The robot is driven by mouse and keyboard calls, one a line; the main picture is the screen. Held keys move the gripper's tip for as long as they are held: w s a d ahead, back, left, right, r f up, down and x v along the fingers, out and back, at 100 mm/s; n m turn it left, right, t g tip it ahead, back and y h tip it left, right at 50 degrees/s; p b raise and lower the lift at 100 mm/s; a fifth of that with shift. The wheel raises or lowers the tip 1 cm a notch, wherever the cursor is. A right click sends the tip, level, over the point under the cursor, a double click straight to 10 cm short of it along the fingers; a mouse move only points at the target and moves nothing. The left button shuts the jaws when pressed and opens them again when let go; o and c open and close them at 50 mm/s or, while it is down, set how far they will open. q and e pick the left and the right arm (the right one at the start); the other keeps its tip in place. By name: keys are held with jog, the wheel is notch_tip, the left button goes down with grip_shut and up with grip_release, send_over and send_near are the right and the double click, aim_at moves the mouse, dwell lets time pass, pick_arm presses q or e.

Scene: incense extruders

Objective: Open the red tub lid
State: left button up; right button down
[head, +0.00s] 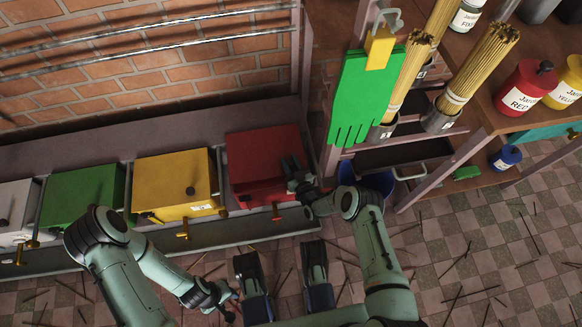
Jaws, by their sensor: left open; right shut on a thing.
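The red tub (250,198) stands at the right end of the row of tubs on the grey trough. Its red lid (258,147) lies over the top and looks closed, though a slight gap would be hard to see. My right gripper (292,172) is at the lid's right front part, shut on what seems to be the lid's knob, which the fingers hide. My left gripper (229,297) is open and empty, low over the floor in front of the trough, apart from the tubs.
Yellow (172,176), green (80,195) and white (14,205) tubs stand to the left. A shelf (490,100) at right holds incense bundles (477,72), a red jar (522,88) and a yellow jar (568,84). A green glove (362,97) hangs right of the red tub. Loose sticks litter the floor.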

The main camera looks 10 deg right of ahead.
jog(key=shift+w+r, duration=0.1)
jog(key=shift+r, duration=0.15)
jog(key=c, duration=0.8)
grip_release()
jog(key=shift+o, duration=0.2)
jog(key=shift+f, duration=0.1)
